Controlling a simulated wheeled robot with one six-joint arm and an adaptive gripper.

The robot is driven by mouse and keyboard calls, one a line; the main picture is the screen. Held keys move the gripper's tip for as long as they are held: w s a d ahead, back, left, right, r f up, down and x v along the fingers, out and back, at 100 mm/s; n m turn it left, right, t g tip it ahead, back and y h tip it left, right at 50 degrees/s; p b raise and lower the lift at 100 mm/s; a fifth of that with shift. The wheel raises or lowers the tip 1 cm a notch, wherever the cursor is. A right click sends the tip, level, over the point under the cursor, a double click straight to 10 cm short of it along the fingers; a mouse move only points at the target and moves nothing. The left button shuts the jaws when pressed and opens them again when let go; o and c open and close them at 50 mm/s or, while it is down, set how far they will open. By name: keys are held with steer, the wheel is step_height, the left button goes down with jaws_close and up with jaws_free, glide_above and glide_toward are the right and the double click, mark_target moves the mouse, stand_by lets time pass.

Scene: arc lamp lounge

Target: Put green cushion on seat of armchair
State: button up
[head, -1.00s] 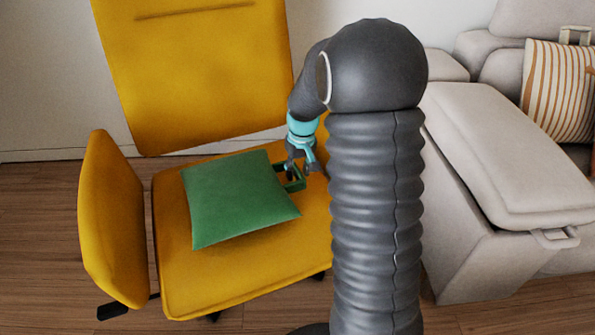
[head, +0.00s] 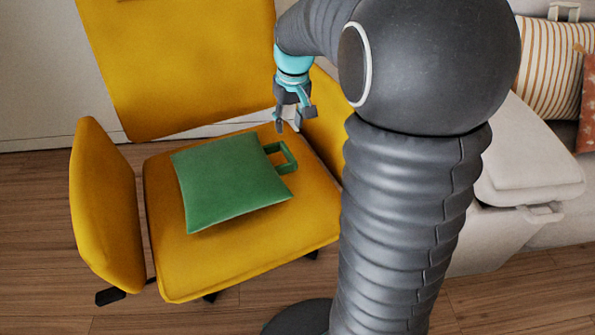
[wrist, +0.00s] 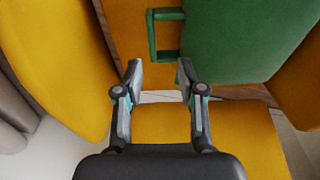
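The green cushion (head: 230,182) lies flat on the seat of the yellow armchair (head: 165,222), with its green handle loop (head: 284,158) toward the right. My gripper (head: 289,127) is above the back right part of the seat, just behind the handle and apart from it. In the wrist view my gripper (wrist: 158,72) is open with nothing between its fingers. The cushion (wrist: 240,40) and its handle (wrist: 166,32) show beyond the fingertips there.
The chair's left armrest (head: 105,215) and tall backrest (head: 185,65) stand around the seat. At the right are a pale sofa (head: 525,160) with a striped cushion (head: 548,65) and a rust-coloured cushion (head: 587,105). Wooden floor (head: 500,305) is clear in front.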

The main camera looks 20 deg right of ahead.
steer(key=s+a+r+t, duration=0.1)
steer(key=s+a, duration=0.3)
steer(key=s, duration=0.8)
steer(key=s+a+r+t, duration=0.2)
steer(key=s+a, duration=0.1)
steer(key=s, duration=0.9)
steer(key=shift+s+a+r+t, duration=0.15)
steer(key=shift+s+a+t, duration=0.1)
steer(key=shift+a+t, duration=0.1)
